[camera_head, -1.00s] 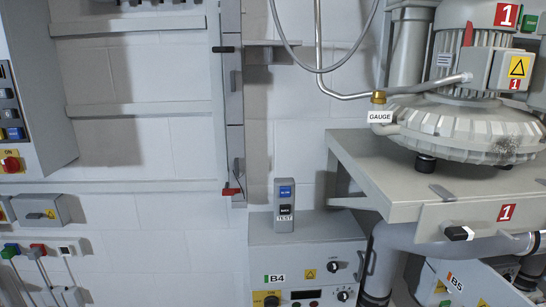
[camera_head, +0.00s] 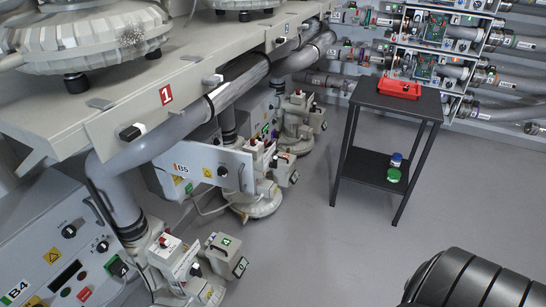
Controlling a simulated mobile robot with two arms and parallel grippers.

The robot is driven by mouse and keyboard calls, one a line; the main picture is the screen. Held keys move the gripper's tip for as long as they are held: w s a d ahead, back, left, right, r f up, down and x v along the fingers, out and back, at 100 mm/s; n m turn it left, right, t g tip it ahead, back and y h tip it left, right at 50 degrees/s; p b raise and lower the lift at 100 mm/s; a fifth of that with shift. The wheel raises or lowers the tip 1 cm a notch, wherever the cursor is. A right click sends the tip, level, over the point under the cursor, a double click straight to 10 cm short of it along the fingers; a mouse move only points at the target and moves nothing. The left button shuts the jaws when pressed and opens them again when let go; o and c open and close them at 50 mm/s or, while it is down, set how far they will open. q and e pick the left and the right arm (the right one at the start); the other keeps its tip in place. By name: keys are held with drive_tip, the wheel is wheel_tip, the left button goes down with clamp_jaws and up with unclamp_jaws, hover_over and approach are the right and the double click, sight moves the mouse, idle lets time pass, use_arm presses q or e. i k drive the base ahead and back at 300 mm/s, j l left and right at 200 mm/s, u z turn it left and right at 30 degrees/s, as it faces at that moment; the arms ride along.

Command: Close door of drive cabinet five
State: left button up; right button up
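The panel labelled B5 (camera_head: 205,168) is in the middle left of the head view, under the long bench. It is light grey with a dark knob and a yellow warning sign. It stands out at an angle like a door swung open, and pipes and valve parts are close around it. The cabinet body behind it is mostly hidden by the panel and the large pipe. Neither of my grippers is in view.
Cabinet B4 (camera_head: 62,255) is at the lower left. A grey pipe (camera_head: 165,135) runs along the bench (camera_head: 60,110). Valve units (camera_head: 180,270) stand on the floor in front. A black side table (camera_head: 400,104) with a red tray (camera_head: 399,88) stands right; open floor (camera_head: 320,240) lies between.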

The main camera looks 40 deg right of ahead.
sight(196, 162)
drive_tip(key=z, duration=0.7)
